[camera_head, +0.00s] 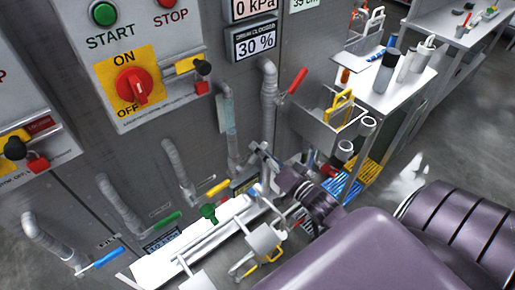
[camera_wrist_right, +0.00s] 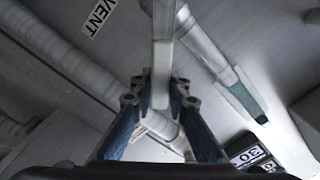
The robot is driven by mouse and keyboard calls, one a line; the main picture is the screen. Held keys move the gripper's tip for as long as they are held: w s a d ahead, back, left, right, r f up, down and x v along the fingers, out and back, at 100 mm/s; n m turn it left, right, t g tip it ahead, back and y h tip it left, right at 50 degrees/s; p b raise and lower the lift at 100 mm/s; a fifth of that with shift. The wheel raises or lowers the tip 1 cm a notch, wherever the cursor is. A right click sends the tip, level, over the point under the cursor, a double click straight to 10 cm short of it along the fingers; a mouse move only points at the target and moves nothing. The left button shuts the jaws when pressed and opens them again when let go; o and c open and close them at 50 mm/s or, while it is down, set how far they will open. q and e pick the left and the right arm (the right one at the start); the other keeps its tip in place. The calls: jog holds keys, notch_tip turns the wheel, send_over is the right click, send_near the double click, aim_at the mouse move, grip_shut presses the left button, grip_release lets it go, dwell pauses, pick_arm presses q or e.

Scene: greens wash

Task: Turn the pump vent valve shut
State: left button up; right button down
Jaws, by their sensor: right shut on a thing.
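My right gripper (camera_head: 264,160) is low in front of the grey cabinet, beside a grey pipe (camera_head: 231,130) with a pale green tag. In the right wrist view, the blue-grey fingers of my right gripper (camera_wrist_right: 162,108) are shut on a pale, straight bar (camera_wrist_right: 162,55). This bar looks like the vent valve handle. A VENT label (camera_wrist_right: 102,14) is on the panel at upper left, near it. In the head view the handle is mostly hidden by the gripper, and its exact angle cannot be told. My left gripper does not show.
Other valves have a yellow handle (camera_head: 218,187), a green handle (camera_head: 167,221), a blue handle (camera_head: 103,258) and a red handle (camera_head: 298,80). A red ON/OFF knob (camera_head: 133,86) is on the panel. A white table (camera_head: 397,92) with bottles stands at right. Open floor lies beyond it.

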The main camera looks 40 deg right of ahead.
jog(key=shift+d+f+m, duration=0.45)
jog(key=shift+f+m, duration=0.15)
jog(key=shift+m, duration=0.3)
jog(key=shift+d+f+m+b, duration=0.2)
jog(key=shift+f+m+b, duration=0.25)
jog(key=shift+f+m, duration=0.5)
jog(key=shift+d+f+m+b, duration=0.2)
jog(key=shift+f+m+b, duration=0.35)
jog(key=shift+m, duration=0.65)
jog(key=shift+d+f+m+b, duration=0.2)
jog(key=shift+f+m+b, duration=0.15)
jog(key=shift+f+m, duration=0.6)
jog(key=shift+r, duration=0.1)
jog(key=c, duration=1.8)
grip_release()
jog(key=shift+c, duration=0.2)
jog(key=s+d, duration=0.1)
jog(key=s, duration=1.1)
